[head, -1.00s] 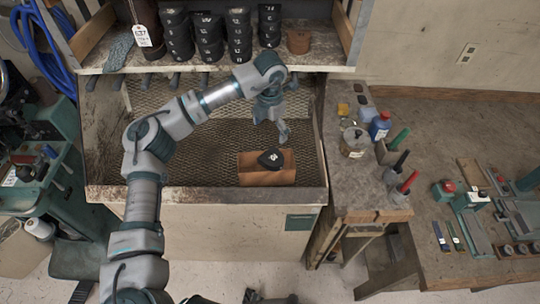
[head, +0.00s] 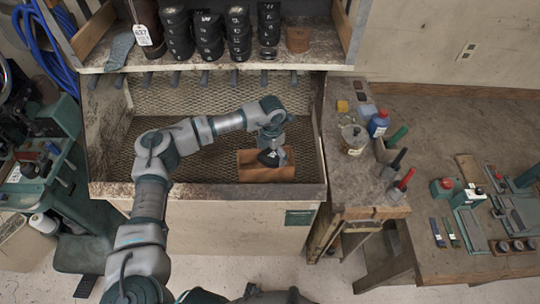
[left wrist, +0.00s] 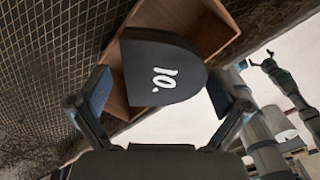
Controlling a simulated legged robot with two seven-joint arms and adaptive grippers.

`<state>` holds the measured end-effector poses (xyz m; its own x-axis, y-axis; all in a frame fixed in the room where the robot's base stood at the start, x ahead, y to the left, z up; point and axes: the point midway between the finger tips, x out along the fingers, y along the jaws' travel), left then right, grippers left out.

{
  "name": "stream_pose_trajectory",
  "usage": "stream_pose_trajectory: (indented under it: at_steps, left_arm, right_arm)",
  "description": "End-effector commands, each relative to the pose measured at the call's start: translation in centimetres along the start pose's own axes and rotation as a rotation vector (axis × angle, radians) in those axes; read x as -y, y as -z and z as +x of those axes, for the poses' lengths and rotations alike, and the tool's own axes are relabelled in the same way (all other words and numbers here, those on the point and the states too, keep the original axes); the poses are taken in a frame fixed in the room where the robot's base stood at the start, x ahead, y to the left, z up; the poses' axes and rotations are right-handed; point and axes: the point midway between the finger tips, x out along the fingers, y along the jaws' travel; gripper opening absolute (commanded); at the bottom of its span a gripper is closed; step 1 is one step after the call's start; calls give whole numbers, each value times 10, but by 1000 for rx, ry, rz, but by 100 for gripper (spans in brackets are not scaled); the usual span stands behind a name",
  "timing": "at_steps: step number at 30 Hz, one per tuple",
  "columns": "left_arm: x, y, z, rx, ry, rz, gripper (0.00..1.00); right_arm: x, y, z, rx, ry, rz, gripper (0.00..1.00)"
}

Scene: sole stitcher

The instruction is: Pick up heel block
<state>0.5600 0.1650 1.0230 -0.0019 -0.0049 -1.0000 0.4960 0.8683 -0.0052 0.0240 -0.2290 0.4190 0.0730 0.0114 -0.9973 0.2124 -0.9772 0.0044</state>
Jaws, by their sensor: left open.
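The heel block (head: 267,158) is black, with a flat face and a rounded end. It sits in a brown open box (head: 265,174) on the mesh floor of the bin. In the left wrist view the heel block (left wrist: 162,72) shows a white "10." on its face. My left gripper (head: 274,151) is over the box. Its fingers (left wrist: 158,95) are open, one on each side of the block, with gaps visible between fingers and block. Dark parts at the bottom edge of the head view may be my right gripper (head: 271,294); its jaws cannot be made out.
The bin's front wall (head: 215,192) rises before the box. Stacked black heel blocks (head: 208,38) stand on the shelf above. At the right, a worn bench (head: 352,188) holds a tin (head: 354,140), a blue bottle (head: 378,124) and handled tools. The mesh left of the box is clear.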

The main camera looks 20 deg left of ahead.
Motion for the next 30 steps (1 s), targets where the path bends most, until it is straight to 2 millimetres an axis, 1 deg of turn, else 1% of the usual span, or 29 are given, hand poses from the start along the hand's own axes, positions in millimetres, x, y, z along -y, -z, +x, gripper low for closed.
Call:
stream_pose_trajectory:
  at_steps: [3,5,6,8,9,10,11,12,16,22,26,30]
  left_arm:
    - [1,-1,0,0,-1,1,100]
    - [1,0,0,0,-1,1,85]
    - [0,0,0,0,0,1,75]
    - [-1,0,0,1,1,1,60]
    - [-1,0,0,1,1,1,50]
    - [-1,0,0,1,2,1,42]
    - [-1,0,0,1,2,1,39]
    - [-1,0,0,1,2,1,33]
    - [-2,1,0,1,2,1,33]
    - [-2,0,-3,0,0,0,33]
    - [-2,0,-15,3,0,0,33]
    - [-2,0,-33,4,1,1,33]
  right_arm:
    - [-3,0,0,0,-3,-2,100]
    - [-6,0,0,0,-7,-3,100]
    - [-8,0,0,0,-10,-4,100]
    - [-12,0,0,0,-14,-4,100]
    - [-14,0,0,0,-16,-4,100]
    - [-16,0,0,0,-18,-4,100]
    - [-17,0,0,0,-20,-4,100]
    - [-19,0,0,0,-22,-3,100]
    - [-22,0,0,-1,-25,-3,100]
    - [-19,1,1,-2,-22,-2,100]
    - [-12,2,5,-3,-15,0,100]
    - [-5,2,9,-4,-6,2,100]
